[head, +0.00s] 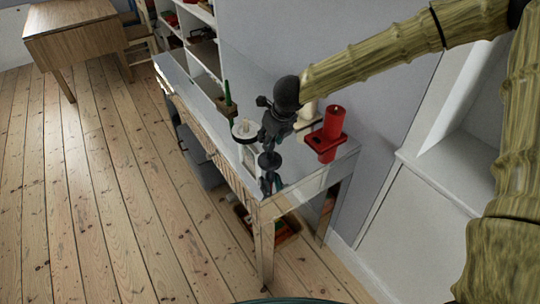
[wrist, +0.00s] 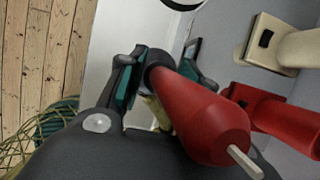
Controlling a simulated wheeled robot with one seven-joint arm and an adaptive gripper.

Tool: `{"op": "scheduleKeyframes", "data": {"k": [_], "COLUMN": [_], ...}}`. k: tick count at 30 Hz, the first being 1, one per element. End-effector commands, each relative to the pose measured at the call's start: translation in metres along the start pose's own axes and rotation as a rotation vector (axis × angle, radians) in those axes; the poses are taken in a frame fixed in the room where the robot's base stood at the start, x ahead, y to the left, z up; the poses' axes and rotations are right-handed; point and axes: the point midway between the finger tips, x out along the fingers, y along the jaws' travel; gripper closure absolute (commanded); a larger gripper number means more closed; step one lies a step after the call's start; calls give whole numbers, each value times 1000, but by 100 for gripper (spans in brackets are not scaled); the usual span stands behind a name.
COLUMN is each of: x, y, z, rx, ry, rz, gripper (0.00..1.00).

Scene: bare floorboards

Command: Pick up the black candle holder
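The black candle holder (wrist: 153,63) shows in the wrist view as a dark piece at the base of a red candle (wrist: 205,120), whose pale wick points toward the camera. My gripper (wrist: 160,75) has its teal-padded fingers on either side of the holder, close to it. I cannot tell whether both pads touch it. In the head view my gripper (head: 271,182) points down at the near end of the narrow white table (head: 292,184). There the arm and gripper hide most of the holder and its candle.
A red candle in a red holder (head: 330,135) stands just right of my gripper, with a cream candle (head: 307,112) beside it. A white candle dish (head: 245,131) and a green candle (head: 228,93) stand to the left. A wall runs behind the table. The floorboards (head: 100,200) at left are clear.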

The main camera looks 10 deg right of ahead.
Motion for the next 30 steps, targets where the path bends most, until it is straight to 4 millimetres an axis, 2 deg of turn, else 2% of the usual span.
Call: {"op": "scheduleKeyframes", "data": {"k": [1, 4, 20, 30], "x": [0, 0, -4, -28], "y": [0, 0, 0, 0], "z": [0, 0, 2, 12], "rx": [0, 0, 1, 0], "ry": [0, 0, -2, -3], "rz": [0, 0, 0, -1], "gripper": [82, 100, 100, 100]}}
